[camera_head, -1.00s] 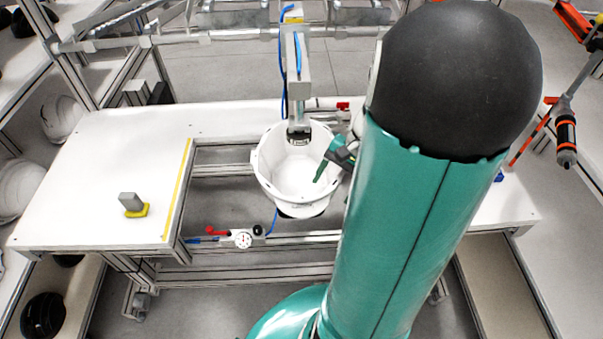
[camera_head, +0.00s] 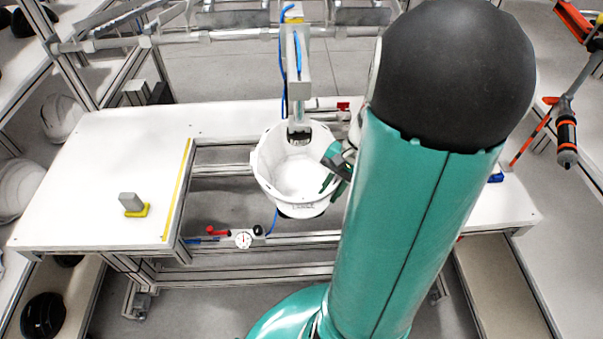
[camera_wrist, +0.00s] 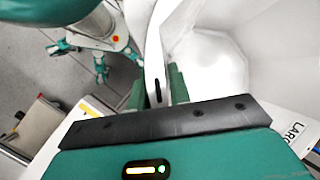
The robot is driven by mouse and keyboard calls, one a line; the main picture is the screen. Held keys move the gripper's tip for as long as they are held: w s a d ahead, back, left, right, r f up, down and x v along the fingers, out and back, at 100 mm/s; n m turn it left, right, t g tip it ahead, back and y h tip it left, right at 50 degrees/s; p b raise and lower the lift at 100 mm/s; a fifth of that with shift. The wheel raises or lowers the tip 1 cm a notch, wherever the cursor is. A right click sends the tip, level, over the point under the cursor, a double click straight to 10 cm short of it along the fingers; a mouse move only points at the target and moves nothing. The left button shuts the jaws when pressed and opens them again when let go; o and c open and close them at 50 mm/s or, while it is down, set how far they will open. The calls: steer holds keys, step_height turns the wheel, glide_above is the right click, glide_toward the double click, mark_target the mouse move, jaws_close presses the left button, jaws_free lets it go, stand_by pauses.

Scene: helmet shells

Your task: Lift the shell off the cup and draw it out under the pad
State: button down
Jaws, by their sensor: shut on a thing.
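My gripper (camera_head: 337,172) is at the shell's right rim. In the wrist view its green fingers (camera_wrist: 160,88) are shut on the white rim, one on each side. The pad (camera_head: 298,131) hangs on a vertical post over the shell's rear part. A dark part below the shell (camera_head: 303,214) may be the cup; the shell hides most of it.
The post (camera_head: 298,80) stands behind the shell with a blue hose. A valve and gauge (camera_head: 243,240) sit on the front rail. A grey block on a yellow base (camera_head: 131,204) stands on the left bench top (camera_head: 95,170), which is otherwise mostly clear.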

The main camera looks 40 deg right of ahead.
steer(key=shift+r, duration=1.05)
